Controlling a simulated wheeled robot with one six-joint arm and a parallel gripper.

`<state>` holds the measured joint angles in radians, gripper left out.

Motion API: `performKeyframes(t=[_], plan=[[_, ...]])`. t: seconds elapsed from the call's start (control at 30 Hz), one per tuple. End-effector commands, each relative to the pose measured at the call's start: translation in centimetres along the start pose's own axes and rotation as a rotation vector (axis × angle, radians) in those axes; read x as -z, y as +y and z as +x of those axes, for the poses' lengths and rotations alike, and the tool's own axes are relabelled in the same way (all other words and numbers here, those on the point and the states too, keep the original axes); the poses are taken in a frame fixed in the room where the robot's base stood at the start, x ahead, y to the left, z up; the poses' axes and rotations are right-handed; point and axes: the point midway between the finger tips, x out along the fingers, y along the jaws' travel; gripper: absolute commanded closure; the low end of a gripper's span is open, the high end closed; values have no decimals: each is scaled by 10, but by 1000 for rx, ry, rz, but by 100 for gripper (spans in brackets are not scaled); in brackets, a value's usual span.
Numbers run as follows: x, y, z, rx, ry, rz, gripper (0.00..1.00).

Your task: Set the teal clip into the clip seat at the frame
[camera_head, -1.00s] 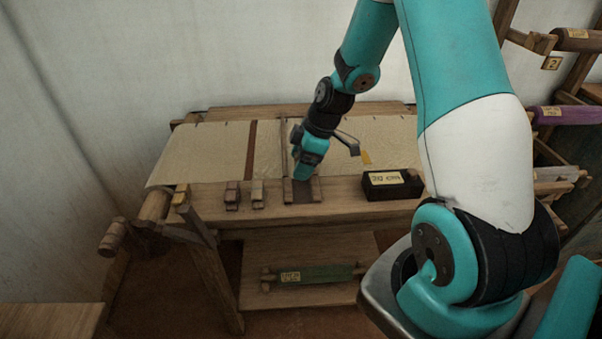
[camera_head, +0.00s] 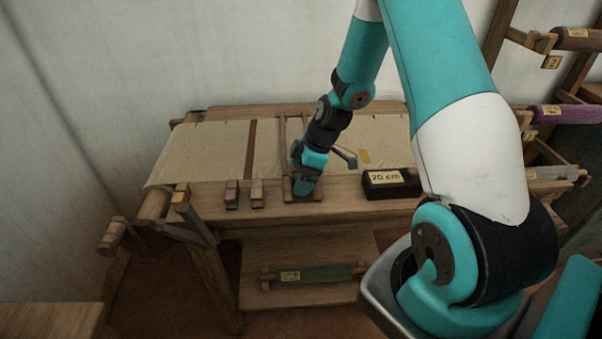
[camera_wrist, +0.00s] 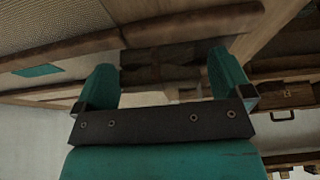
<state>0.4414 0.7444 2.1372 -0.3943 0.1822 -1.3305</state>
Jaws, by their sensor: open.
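My gripper (camera_head: 302,190) points down over a dark slotted wooden plate on the loom's front beam, near the middle. In the wrist view its two teal fingers (camera_wrist: 161,62) stand wide apart, with a dark wooden block (camera_wrist: 155,58) beyond the gap. I see nothing clearly held between them. A flat teal patch (camera_wrist: 37,71) shows at the left of the wrist view beside a wooden bar; I cannot tell whether it is the clip. No teal clip can be made out in the head view, where my gripper covers part of the plate. I cannot tell which piece is the clip seat.
Two small wooden blocks, a darker one (camera_head: 232,195) and a paler one (camera_head: 257,194), stand left of my gripper. A dark box labelled "70 cm" (camera_head: 390,183) stands to its right. Pale cloth (camera_head: 205,152) lies behind the beam. A green roll (camera_head: 314,275) lies below.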

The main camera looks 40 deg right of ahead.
Motion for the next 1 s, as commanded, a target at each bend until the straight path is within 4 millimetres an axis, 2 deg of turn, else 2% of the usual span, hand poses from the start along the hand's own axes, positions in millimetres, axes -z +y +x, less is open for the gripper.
performKeyframes(t=[0.17,0.23,0.6,0.8,0.87,0.9,0.97,1.0], plan=[[1,1,-6,-2,0,0,3],[1,1,-15,-3,1,0,3],[1,1,-94,-6,0,1,3],[1,0,-118,-1,0,1,3],[8,-4,-122,2,0,3,3],[18,-10,-125,9,-1,9,3],[41,-28,-131,24,-3,27,3],[62,-46,-135,38,-6,47,3]])
